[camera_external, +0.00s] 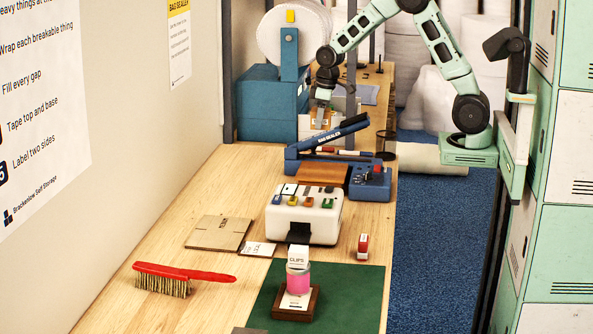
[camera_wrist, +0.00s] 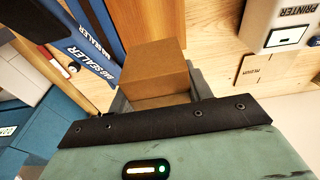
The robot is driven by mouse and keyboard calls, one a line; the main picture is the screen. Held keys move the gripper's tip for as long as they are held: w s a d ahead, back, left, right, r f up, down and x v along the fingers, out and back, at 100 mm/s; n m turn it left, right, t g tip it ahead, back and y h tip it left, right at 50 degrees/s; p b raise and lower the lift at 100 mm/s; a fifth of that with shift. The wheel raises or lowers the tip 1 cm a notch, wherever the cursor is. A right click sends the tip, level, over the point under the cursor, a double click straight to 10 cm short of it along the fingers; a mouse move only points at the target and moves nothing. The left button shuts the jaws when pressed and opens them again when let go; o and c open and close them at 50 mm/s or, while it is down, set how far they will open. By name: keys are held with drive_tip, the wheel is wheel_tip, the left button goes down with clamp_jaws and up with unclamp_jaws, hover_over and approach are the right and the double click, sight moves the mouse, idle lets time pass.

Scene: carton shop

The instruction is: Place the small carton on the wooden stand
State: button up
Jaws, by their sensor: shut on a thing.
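My gripper (camera_wrist: 150,98) is shut on a small plain brown carton (camera_wrist: 155,68), which fills the space between the fingers in the wrist view. In the external view my gripper (camera_external: 321,98) is at the far part of the bench, behind the blue bag sealer. The carton (camera_external: 320,118) shows there only small and partly covered. A low wooden block (camera_external: 322,174), which looks like the wooden stand, sits beside the sealer on its near side. Its brown top looks bare. In the wrist view a brown wooden surface (camera_wrist: 148,22) shows beyond the carton.
The bag sealer (camera_external: 370,182) has a long raised blue arm close to the block. A white printer (camera_external: 304,217) stands nearer. A small dark base (camera_external: 296,304) holds a pink roll and a CLIPS box on a green mat (camera_external: 350,295). A red brush (camera_external: 180,275) lies left.

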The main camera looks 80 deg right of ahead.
drive_tip(key=shift+s+d+m, duration=0.3)
drive_tip(key=shift+d, duration=0.55)
drive_tip(key=p, duration=0.1)
hover_over(318, 170)
drive_tip(key=f, duration=1)
drive_tip(key=shift+s+d, duration=0.2)
drive_tip(key=shift+s, duration=0.15)
drive_tip(key=shift+f+p, duration=0.8)
drive_tip(key=shift+f, duration=1.7)
drive_tip(key=shift+f, duration=0.2)
drive_tip(key=o, duration=1)
drive_tip(key=shift+c, duration=0.2)
drive_tip(key=shift+r, duration=0.15)
